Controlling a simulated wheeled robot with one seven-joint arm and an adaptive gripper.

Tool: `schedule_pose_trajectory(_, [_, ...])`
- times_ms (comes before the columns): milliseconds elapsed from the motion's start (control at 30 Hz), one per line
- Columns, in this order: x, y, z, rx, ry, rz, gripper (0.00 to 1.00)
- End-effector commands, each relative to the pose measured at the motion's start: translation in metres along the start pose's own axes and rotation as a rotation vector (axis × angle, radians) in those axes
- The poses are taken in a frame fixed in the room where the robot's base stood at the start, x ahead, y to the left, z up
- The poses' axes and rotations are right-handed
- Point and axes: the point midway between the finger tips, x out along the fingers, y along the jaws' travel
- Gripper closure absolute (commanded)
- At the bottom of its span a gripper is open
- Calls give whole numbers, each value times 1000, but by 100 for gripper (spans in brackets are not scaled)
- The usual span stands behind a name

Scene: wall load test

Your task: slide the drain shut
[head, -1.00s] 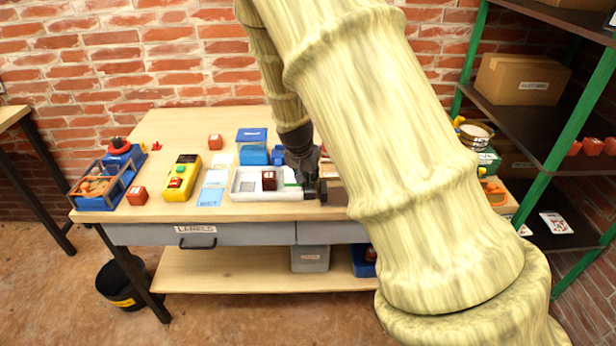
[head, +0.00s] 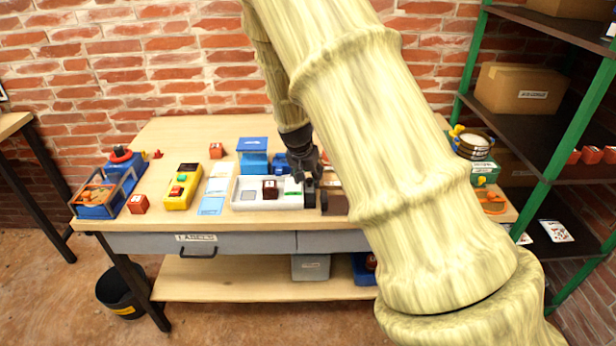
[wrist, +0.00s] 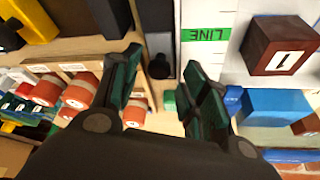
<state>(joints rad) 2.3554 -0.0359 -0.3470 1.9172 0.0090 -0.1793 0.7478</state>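A white tray (head: 238,205) lies on the bench, with a dark red cube (head: 270,191) and a green line mark at its right part. The wrist view shows the tray (wrist: 226,70), the cube (wrist: 278,46) marked 1 and a green LINE label (wrist: 206,34). My gripper (head: 313,197) is at the tray's right end. In the wrist view my gripper (wrist: 161,62) has its fingers apart, with a dark part with a rounded knob (wrist: 158,68) showing between them, beside the tray edge. I cannot tell whether this dark part is the drain slide, or whether a finger touches it.
A yellow control box (head: 182,190) and a blue stand (head: 252,150) are nearby on the bench. Red-orange cans (wrist: 84,90) stand near my fingers in the wrist view. A green-framed shelf (head: 570,125) is at right. My arm hides the bench's right middle.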

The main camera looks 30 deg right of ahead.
Motion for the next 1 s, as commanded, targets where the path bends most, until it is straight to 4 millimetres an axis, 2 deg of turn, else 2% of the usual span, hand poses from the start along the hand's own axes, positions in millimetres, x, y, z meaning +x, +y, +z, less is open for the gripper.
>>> schedule_pose_trajectory(267, [-8, 0, 0, 0, -1, 0, 56])
schedule_pose_trajectory(800, [-92, -1, 0, 0, 1, -1, 56])
schedule_pose_trajectory(1000, [-113, 0, 0, 0, 1, -1, 56])
